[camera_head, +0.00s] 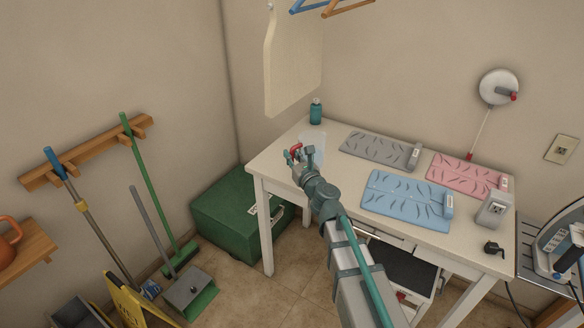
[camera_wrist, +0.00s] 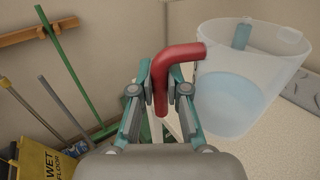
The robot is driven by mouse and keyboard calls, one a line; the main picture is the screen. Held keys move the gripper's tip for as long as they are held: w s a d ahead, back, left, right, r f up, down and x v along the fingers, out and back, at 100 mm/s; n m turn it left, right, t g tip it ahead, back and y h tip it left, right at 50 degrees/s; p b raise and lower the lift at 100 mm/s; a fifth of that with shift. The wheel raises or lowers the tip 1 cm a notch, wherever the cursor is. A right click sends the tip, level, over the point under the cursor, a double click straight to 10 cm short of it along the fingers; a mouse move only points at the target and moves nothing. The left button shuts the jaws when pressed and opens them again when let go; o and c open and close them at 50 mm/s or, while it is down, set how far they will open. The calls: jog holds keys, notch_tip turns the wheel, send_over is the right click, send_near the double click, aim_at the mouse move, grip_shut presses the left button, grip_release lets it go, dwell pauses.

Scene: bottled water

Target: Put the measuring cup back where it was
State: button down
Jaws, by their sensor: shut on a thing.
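The measuring cup (camera_head: 314,142) is a clear, pale jug at the table's back left corner, partly behind my gripper in the head view. In the wrist view the cup (camera_wrist: 238,92) stands upright to the right, with a pale blue surface inside. Its bent red handle (camera_wrist: 180,54) reaches left from near the rim and passes down between my fingers. My gripper (camera_wrist: 166,92) is shut on this handle; it also shows in the head view (camera_head: 302,156). I cannot tell whether the cup's base touches the table.
A teal bottle (camera_head: 316,112) stands close behind the cup. On the white table (camera_head: 334,187) lie grey (camera_head: 375,150), blue (camera_head: 405,200) and pink (camera_head: 465,173) patterned pads. A green box (camera_head: 235,213) sits on the floor to the left. The table's left edge is close to my gripper.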

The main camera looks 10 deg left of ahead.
jog(key=w+f, duration=0.3)
jog(key=w+a+f, duration=0.1)
jog(key=w+f, duration=0.2)
jog(key=f, duration=0.1)
jog(key=w+f, duration=0.3)
jog(key=shift+w+a+f+p, duration=0.15)
jog(key=shift+a+p, duration=0.25)
jog(key=shift+f, duration=0.3)
jog(key=shift+f, duration=0.15)
jog(key=c, duration=1.2)
grip_release()
